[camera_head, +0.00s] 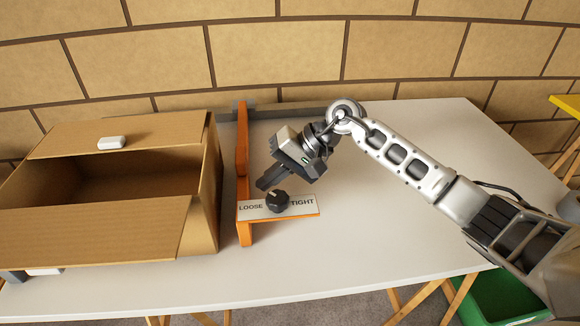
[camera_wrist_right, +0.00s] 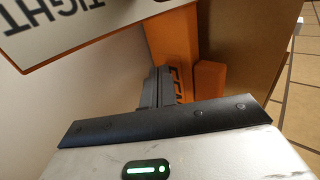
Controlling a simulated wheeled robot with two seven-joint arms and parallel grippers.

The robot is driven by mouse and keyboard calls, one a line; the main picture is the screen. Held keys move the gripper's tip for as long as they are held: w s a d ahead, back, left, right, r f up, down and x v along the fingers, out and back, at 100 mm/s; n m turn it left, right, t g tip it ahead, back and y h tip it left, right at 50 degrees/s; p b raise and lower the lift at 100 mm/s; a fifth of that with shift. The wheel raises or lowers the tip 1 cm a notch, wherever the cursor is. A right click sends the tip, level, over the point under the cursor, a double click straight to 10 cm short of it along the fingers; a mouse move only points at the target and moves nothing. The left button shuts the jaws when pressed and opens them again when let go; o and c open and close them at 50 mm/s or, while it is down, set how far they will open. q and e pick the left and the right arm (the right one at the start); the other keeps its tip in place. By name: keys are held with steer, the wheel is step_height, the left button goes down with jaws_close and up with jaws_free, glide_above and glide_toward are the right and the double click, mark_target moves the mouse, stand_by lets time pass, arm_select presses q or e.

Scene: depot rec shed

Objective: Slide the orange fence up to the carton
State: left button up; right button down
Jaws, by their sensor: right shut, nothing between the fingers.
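The orange fence (camera_head: 242,140) stands upright on the white table, just right of the open cardboard carton (camera_head: 205,205). A narrow gap shows between them. The fence carries a plate (camera_head: 305,206) marked LOOSE and TIGHT with a black knob (camera_head: 277,202). My right gripper (camera_head: 264,184) is shut and empty, right of the fence, behind the plate and knob. In the right wrist view the shut fingers (camera_wrist_right: 158,85) point at the fence (camera_wrist_right: 175,45); whether they touch it I cannot tell. The carton (camera_wrist_right: 240,40) shows beyond it. My left gripper is out of view.
A grey rail (camera_head: 300,111) runs along the table's back edge by the brick wall. A white block (camera_head: 111,142) lies on the carton's rear flap. The table (camera_head: 380,230) is clear right of the fence. A green bin (camera_head: 500,300) is below at right.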

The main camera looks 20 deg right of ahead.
mark_target(245, 181)
steer(key=shift+w+a, duration=0.15)
steer(key=shift+a, duration=0.35)
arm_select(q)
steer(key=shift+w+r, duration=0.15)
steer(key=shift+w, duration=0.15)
arm_select(e)
steer(key=shift+a, duration=0.1)
